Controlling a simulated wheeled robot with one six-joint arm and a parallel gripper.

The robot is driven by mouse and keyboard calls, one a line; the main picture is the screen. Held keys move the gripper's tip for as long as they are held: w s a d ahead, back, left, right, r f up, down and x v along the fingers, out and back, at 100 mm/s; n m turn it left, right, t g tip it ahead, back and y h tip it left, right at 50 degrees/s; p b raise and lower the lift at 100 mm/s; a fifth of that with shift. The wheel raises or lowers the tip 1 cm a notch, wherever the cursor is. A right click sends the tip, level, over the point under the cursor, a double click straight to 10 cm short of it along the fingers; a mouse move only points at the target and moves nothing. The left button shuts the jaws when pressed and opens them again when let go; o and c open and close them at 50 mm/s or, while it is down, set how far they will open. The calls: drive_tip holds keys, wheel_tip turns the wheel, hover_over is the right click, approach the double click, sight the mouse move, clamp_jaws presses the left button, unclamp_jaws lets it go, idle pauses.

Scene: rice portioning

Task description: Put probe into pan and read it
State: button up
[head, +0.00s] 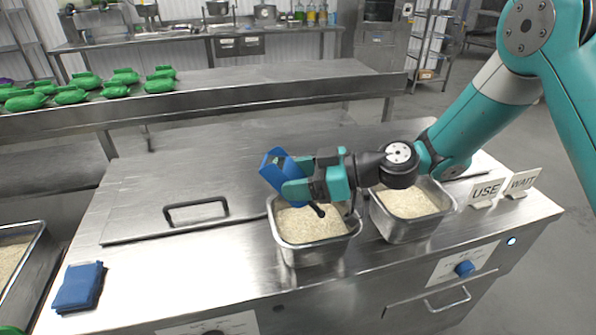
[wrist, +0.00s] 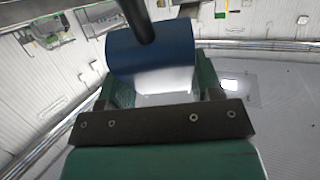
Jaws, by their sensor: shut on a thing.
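My gripper (head: 308,184) is shut on the blue probe (head: 284,170) above the left pan. The wrist view also shows the probe's blue body (wrist: 152,52) between the fingers, with a dark stem crossing in front of it. In the head view a short dark tip points down toward the rice; I cannot tell whether it touches it. The left steel pan (head: 318,251) holds pale rice and sits at the counter's front. The right steel pan (head: 412,232) also holds rice and stands beside it, partly behind my arm.
A USE sign (head: 485,193) and a WAIT sign (head: 521,182) stand at the right. A folded blue cloth (head: 79,287) lies at the front left. A lid with a black handle (head: 196,212) covers the counter's middle. Green bundles (head: 87,80) lie on the back shelf.

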sight(298, 177)
drive_tip(key=shift+f+b, duration=0.95)
drive_tip(key=shift+f, duration=2)
drive_tip(key=shift+r, duration=0.1)
idle(2.4)
drive_tip(key=shift+r+p, duration=2.55)
drive_tip(key=shift+r, duration=3.5)
